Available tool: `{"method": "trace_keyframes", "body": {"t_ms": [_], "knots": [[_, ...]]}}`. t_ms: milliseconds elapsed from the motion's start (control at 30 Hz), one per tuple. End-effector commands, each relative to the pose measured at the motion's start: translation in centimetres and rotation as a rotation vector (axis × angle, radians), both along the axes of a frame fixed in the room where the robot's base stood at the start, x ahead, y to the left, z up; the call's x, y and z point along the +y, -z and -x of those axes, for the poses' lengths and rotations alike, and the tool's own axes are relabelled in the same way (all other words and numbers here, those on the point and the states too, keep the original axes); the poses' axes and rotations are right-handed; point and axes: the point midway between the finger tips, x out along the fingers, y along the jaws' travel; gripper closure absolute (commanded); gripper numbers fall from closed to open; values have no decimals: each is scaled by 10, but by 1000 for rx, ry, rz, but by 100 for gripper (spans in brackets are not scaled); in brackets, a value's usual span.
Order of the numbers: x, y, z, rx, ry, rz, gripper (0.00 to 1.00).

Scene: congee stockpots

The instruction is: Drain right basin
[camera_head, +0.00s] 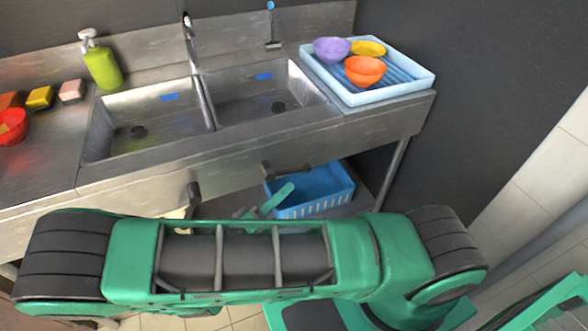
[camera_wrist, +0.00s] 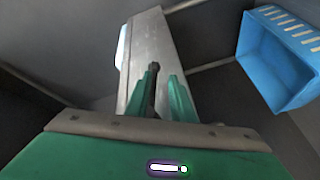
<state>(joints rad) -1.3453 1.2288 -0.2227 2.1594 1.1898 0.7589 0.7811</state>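The right basin (camera_head: 268,92) is the right half of a steel double sink, with a dark round drain (camera_head: 278,107) in its floor. I cannot tell how much water it holds. A dark valve handle (camera_head: 266,169) sticks out below the sink front under the right basin. My gripper (camera_head: 262,205) is below and in front of that handle, partly hidden by my arm. In the wrist view my gripper (camera_wrist: 163,95) has its green fingers apart. A dark handle (camera_wrist: 154,72) shows between them, close to the left finger; contact is unclear.
The left basin (camera_head: 150,115) has its own dark handle (camera_head: 193,192) below. A blue basket (camera_head: 318,190) stands under the sink, right of my gripper; it also shows in the wrist view (camera_wrist: 270,65). A rack (camera_head: 400,88) with bowls sits on the right counter.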

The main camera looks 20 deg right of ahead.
Motion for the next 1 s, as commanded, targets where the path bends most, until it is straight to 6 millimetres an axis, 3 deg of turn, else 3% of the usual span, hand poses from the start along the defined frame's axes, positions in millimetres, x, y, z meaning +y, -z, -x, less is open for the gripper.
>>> {"method": "trace_keyframes", "body": {"t_ms": [200, 367, 1000], "knots": [[22, 1, 8, -135, -123, 100, 78], [25, -1, 8, -169, -152, 119, 78], [-50, -21, -41, -167, -150, 119, 78]]}}
